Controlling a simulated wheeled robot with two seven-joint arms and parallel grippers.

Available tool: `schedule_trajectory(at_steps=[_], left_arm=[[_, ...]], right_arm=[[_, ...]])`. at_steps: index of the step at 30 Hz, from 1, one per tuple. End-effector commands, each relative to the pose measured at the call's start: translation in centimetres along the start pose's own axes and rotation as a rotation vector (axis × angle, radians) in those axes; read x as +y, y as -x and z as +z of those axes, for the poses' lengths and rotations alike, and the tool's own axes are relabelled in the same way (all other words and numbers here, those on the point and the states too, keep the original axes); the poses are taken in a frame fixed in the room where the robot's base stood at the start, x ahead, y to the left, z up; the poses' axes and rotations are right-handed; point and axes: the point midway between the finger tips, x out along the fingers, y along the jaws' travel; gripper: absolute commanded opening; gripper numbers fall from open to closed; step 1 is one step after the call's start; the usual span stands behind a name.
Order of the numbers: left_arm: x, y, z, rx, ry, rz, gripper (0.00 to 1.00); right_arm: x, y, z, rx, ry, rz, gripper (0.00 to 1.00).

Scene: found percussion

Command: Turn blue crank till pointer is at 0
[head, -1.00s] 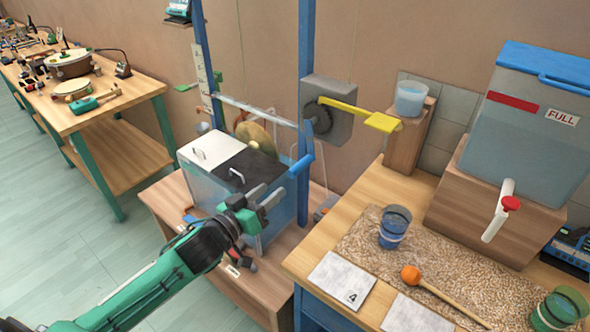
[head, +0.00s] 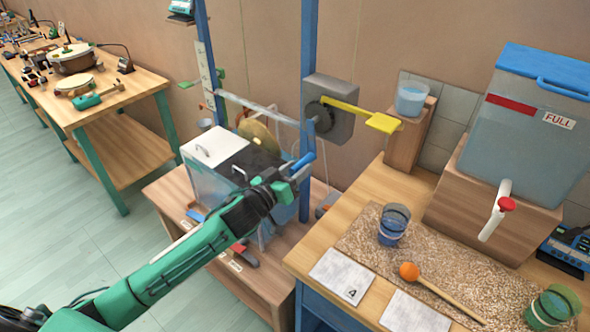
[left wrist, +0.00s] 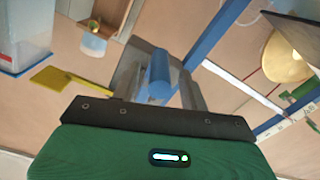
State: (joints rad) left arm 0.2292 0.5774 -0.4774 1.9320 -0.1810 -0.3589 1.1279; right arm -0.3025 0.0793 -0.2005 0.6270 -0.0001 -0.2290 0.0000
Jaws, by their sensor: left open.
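The blue crank handle (head: 303,164) sticks out beside the blue post, at the end of a pale horizontal bar. My left gripper (head: 293,178) is open right at the handle. In the left wrist view the handle (left wrist: 160,76) stands between the two open fingers (left wrist: 162,92); I cannot tell whether they touch it. A white scale strip (head: 204,68) is on the far blue post, with a green piece beside it that may be the pointer (head: 219,78). Its marks are too small to read. My right gripper is out of view.
Below is a clear tank (head: 205,190) with a white-and-black lid, close to my left arm. A yellow paddle (head: 382,123) juts from a grey box (head: 338,108). On the right bench are a blue cup (head: 393,225), an orange-headed mallet (head: 409,271) and a large tank (head: 530,130).

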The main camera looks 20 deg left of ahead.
Motion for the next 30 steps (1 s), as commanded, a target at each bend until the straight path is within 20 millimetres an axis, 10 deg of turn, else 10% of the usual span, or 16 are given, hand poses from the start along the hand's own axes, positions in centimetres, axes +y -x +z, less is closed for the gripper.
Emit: schedule_trajectory(at_steps=[3,10,30], left_arm=[[0.0,0.0,0.0,0.0,0.0,0.0,0.42],[0.0,0.0,0.0,0.0,0.001,0.0,0.0],[0.1,-1.0,-0.1,-0.001,0.06,0.002,0.0]], right_arm=[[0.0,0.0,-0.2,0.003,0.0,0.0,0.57],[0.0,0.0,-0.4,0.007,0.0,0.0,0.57],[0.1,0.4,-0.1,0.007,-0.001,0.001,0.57]])
